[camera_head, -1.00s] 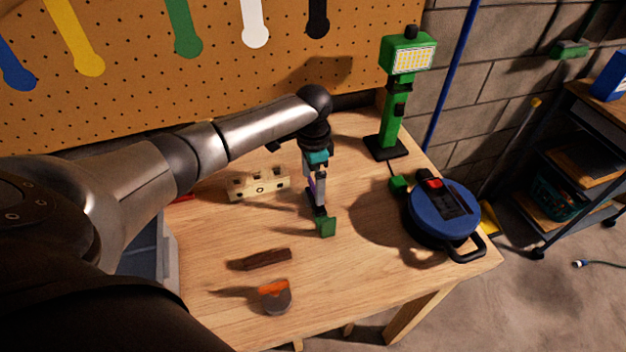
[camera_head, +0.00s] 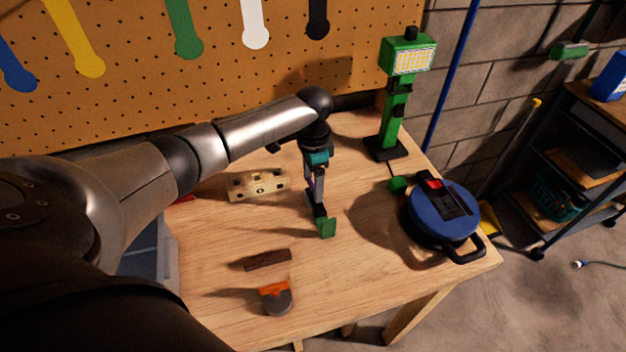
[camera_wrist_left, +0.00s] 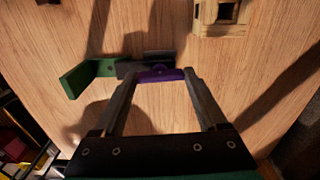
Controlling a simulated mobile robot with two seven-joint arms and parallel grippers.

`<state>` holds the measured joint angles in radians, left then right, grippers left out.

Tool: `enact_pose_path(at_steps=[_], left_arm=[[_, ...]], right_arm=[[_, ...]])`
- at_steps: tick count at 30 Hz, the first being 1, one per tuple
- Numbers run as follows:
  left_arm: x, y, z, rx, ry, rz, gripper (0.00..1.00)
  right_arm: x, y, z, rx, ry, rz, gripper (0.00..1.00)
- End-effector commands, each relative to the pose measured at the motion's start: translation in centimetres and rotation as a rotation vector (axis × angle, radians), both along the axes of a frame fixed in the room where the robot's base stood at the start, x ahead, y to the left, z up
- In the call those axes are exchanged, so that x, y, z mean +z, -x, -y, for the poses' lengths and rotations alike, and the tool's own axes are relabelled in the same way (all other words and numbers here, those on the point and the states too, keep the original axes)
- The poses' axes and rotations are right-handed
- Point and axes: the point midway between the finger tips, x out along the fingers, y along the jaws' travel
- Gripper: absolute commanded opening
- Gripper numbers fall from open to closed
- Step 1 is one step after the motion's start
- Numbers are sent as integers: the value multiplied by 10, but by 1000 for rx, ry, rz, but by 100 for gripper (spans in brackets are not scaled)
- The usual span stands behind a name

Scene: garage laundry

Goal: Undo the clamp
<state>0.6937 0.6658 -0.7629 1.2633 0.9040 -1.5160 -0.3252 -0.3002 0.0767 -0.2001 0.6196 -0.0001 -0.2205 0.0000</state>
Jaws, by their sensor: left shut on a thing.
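The clamp has a green end (camera_head: 327,227) and a black bar (camera_wrist_left: 160,57), with a purple part (camera_wrist_left: 158,76). It is at the middle of the workbench top. In the wrist view its green end (camera_wrist_left: 90,75) points left. My left gripper (camera_head: 317,190) reaches down over it from above. In the wrist view the left gripper's fingers (camera_wrist_left: 158,80) stand at either end of the purple part and are shut on it. The gripper hides some of the clamp in the head view. I cannot tell whether the clamp grips anything. My right gripper is not in view.
A pale wooden block with holes (camera_head: 258,185) lies left of the clamp. A brown piece (camera_head: 267,260) and an orange-and-grey object (camera_head: 276,298) lie in front. A green lamp (camera_head: 393,110) and blue cable reel (camera_head: 440,215) stand right. Bare bench top surrounds the clamp.

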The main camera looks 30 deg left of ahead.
Motion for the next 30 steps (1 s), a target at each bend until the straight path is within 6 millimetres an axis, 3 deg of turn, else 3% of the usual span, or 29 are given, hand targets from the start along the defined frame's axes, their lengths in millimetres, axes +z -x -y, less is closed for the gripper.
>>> enact_pose_path(at_steps=[11, 21, 30], left_arm=[[4, 1, 2, 211, 4, -4, 19], [3, 1, 2, 532, 3, -3, 19], [1, 1, 2, 801, 3, -3, 19]], right_arm=[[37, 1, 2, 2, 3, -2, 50], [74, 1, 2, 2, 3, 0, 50], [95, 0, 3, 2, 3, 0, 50]])
